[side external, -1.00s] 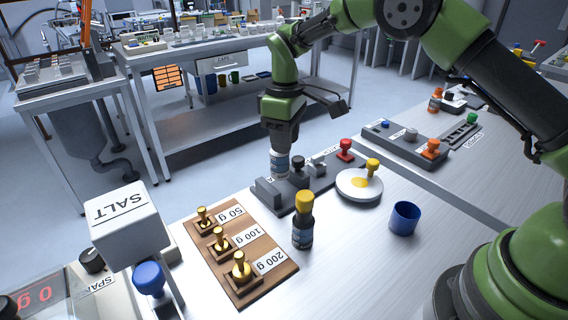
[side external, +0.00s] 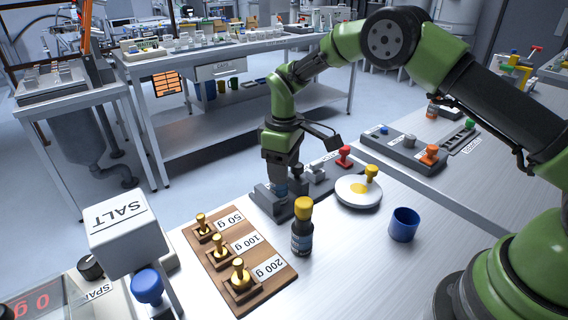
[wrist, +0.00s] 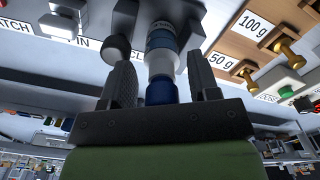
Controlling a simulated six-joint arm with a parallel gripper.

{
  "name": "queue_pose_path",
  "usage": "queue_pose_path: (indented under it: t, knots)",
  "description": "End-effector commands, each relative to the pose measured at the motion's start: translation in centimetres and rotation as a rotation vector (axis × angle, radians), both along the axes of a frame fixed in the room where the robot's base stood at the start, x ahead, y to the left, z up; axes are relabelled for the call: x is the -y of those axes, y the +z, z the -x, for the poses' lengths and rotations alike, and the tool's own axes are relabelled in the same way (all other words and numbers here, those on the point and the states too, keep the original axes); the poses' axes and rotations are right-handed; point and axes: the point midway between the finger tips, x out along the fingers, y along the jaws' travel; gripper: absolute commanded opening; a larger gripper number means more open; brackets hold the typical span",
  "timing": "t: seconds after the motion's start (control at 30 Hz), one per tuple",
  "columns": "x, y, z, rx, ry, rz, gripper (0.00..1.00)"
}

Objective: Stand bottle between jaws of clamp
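A white-and-blue bottle (side external: 281,189) stands upright at the grey clamp (side external: 265,198) on the dark fixture strip, mostly hidden by my gripper and the clamp's blocks. In the wrist view the bottle (wrist: 161,55) points away between my fingers, with its blue end nearest the palm. My gripper (side external: 280,178) is low over the clamp. In the wrist view my gripper (wrist: 160,80) has a narrow gap on each side of the bottle, so it looks open around it. The exact contact of the jaws with the bottle is hidden.
A dark bottle with a yellow cap (side external: 302,228) stands just in front of the clamp. The brass weights' wooden board (side external: 262,292) lies left, a white dish (side external: 350,196) and blue cup (side external: 404,224) right. A red knob (side external: 344,155) stands farther along the strip.

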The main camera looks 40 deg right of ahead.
Motion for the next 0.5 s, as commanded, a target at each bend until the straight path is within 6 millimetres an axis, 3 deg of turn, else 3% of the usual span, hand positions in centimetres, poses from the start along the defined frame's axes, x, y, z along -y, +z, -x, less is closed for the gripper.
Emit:
queue_pose_path:
  t: [0.27,0.5]
  knots:
    - [0.0,0.9,-0.1,0.004,0.0,0.0,0.55]
    - [0.0,5.7,-0.1,0.008,0.001,-0.001,0.55]
